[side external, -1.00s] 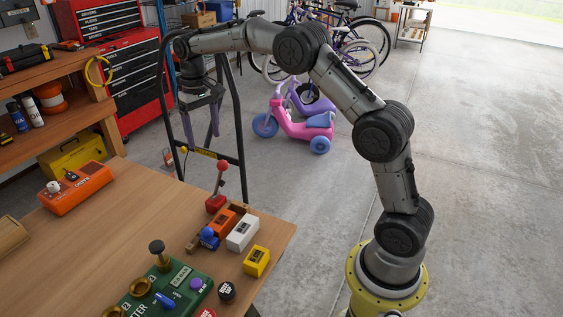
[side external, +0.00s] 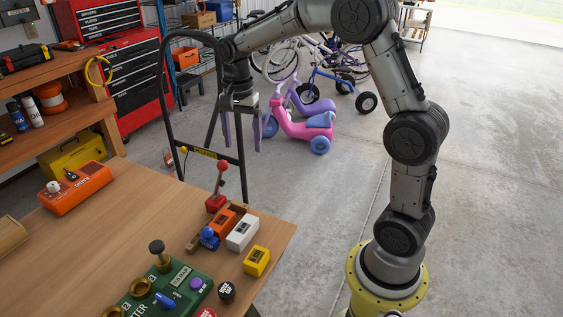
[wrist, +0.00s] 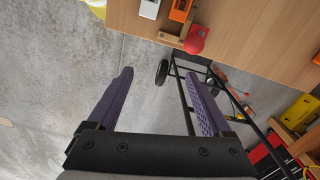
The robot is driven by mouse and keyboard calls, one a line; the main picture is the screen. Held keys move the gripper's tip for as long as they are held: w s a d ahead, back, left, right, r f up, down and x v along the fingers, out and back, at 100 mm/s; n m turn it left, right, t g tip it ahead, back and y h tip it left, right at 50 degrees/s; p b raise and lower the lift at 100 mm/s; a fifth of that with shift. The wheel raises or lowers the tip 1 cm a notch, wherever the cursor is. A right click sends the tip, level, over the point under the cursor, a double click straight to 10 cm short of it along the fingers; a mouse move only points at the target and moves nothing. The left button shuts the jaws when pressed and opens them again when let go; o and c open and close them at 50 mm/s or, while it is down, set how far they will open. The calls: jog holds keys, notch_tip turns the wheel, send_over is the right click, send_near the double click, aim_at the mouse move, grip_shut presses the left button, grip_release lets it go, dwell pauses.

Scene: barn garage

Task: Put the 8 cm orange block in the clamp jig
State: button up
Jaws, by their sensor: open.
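An orange block (side external: 223,222) with a dark label sits near the far right table corner. It also shows at the top edge of the wrist view (wrist: 180,8), partly cut off. My gripper (side external: 242,147) is open and empty, above and beyond the table's far edge. In the wrist view (wrist: 159,73), only floor and a cart frame show between its fingers.
A white block (side external: 242,234) stands close beside the orange one, with a yellow block (side external: 256,261) nearer. A green control box (side external: 172,290) and an orange switch box (side external: 77,189) are on the table. A black cart frame (side external: 243,175) stands behind the far edge.

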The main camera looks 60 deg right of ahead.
jog(key=s+a+f, duration=0.2)
jog(key=s+f, duration=0.2)
jog(key=f, duration=0.2)
jog(key=s+a+f+m, duration=0.1)
jog(key=s+a+f, duration=0.1)
jog(key=f, duration=0.4)
jog(key=s+a+f+m, duration=0.1)
jog(key=s+a+f, duration=0.1)
jog(key=s+f, duration=0.3)
jog(key=shift+s+a+f, duration=0.2)
jog(key=shift+s+f, duration=0.1)
jog(key=shift+f, duration=0.35)
notch_tip(320, 180, up, 14)
jog(key=f+t, duration=0.1)
jog(key=t, duration=0.1)
jog(key=s+a+r+n+t, duration=0.1)
jog(key=s+r+n+t, duration=0.15)
jog(key=r, duration=0.35)
jog(key=s+a+r+n+t, duration=0.1)
jog(key=s+a+r+n, duration=0.1)
jog(key=s+r+n, duration=0.3)
jog(key=s+n, duration=0.1)
jog(key=n, duration=0.2)
jog(key=s+n, duration=0.2)
jog(key=n, duration=0.2)
jog(key=s+n, duration=0.1)
jog(key=n, duration=0.2)
jog(key=shift+s+f, duration=0.2)
jog(key=shift+s, duration=0.1)
